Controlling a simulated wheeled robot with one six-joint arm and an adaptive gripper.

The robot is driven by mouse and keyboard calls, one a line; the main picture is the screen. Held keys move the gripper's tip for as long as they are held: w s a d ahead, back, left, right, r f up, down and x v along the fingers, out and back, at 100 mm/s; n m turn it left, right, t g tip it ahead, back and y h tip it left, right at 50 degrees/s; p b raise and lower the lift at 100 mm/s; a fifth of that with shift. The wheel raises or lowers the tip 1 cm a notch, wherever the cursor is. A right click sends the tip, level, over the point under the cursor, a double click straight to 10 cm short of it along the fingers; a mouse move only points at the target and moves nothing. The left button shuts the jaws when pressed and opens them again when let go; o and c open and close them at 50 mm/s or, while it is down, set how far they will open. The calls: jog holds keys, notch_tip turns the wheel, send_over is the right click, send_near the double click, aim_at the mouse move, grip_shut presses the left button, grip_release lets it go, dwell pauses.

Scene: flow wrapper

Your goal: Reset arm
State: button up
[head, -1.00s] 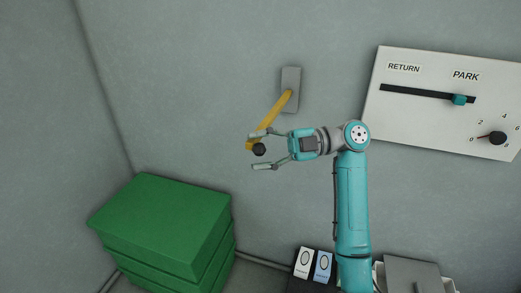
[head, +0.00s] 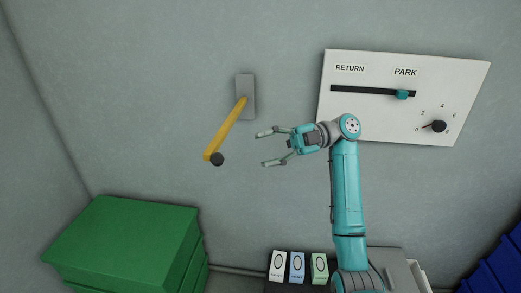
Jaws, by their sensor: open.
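My gripper (head: 264,148) is open and empty, its two fingers pointing left. My teal arm rises from the lower right and bends left at the wrist. A yellow lever (head: 227,127) with a dark round knob (head: 217,159) hangs down and to the left from a grey plate (head: 245,97) on the wall. The fingertips are to the right of the lever and apart from it in the picture.
A white panel (head: 470,85) at right has a RETURN–PARK slider with its teal knob (head: 402,94) under PARK, and a dark dial (head: 438,126). Green stacked crates (head: 120,240) stand lower left. Several labelled cards (head: 297,267) stand at the bottom. Blue bins (head: 500,270) are lower right.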

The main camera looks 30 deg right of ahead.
dwell(0.4)
jog(key=w+a+f+m+t+h, duration=0.1)
jog(key=a+f+m+t+h, duration=0.1)
jog(key=a+f+m+t, duration=0.65)
jog(key=w+a+f+m+h, duration=0.15)
jog(key=f+m, duration=0.45)
jog(key=f, duration=0.8)
jog(key=s+a+f+m+t+h, duration=0.1)
jog(key=s+a+f+m+h, duration=0.1)
jog(key=s+f+m+h, duration=0.45)
jog(key=s+a+f+m+t+h, duration=0.15)
jog(key=s+f, duration=0.25)
jog(key=f, duration=0.6)
jog(key=s+f+m+h, duration=0.3)
jog(key=s+m+h, duration=0.25)
jog(key=s, duration=1.45)
jog(key=s+r+t, duration=0.1)
jog(key=s+r, duration=1.2)
jog(key=s, duration=0.1)
jog(key=shift+s+d+n+h, duration=0.3)
jog(key=shift+s+d+h, duration=0.05)
jog(key=shift+d+h, duration=0.05)
